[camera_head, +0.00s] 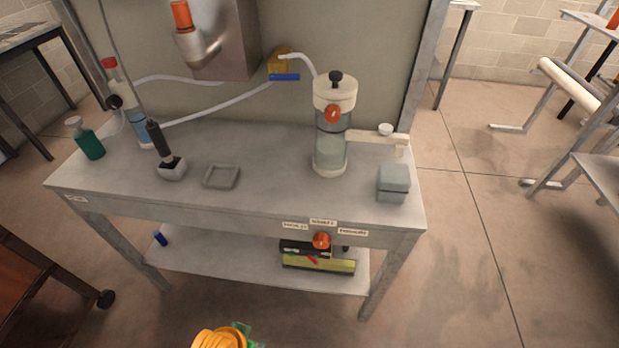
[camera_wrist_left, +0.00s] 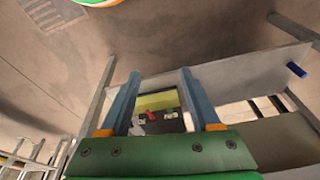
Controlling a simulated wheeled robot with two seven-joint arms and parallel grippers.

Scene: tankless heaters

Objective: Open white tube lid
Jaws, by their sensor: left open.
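A clear upright cylinder (camera_head: 331,140) with a white top cap (camera_head: 335,92) and a black knob stands on the right part of the grey workbench (camera_head: 270,195). A white horizontal tube (camera_head: 375,137) runs right from it, with a small round white lid (camera_head: 385,129) that looks seated on top. I cannot tell which white part is the named lid. My left gripper (camera_wrist_left: 159,72) shows blue fingers spread apart and empty in the left wrist view. It is well away from the cylinder, facing the lower shelf. My right gripper is not seen.
A grey lidded box (camera_head: 393,182) sits at the bench's right corner. A shallow grey tray (camera_head: 221,176), a black-handled tool (camera_head: 160,150) and a green bottle (camera_head: 86,138) stand left. The lower shelf (camera_head: 210,264) holds a yellow-green box (camera_head: 318,264), also between my fingers in the wrist view (camera_wrist_left: 158,101).

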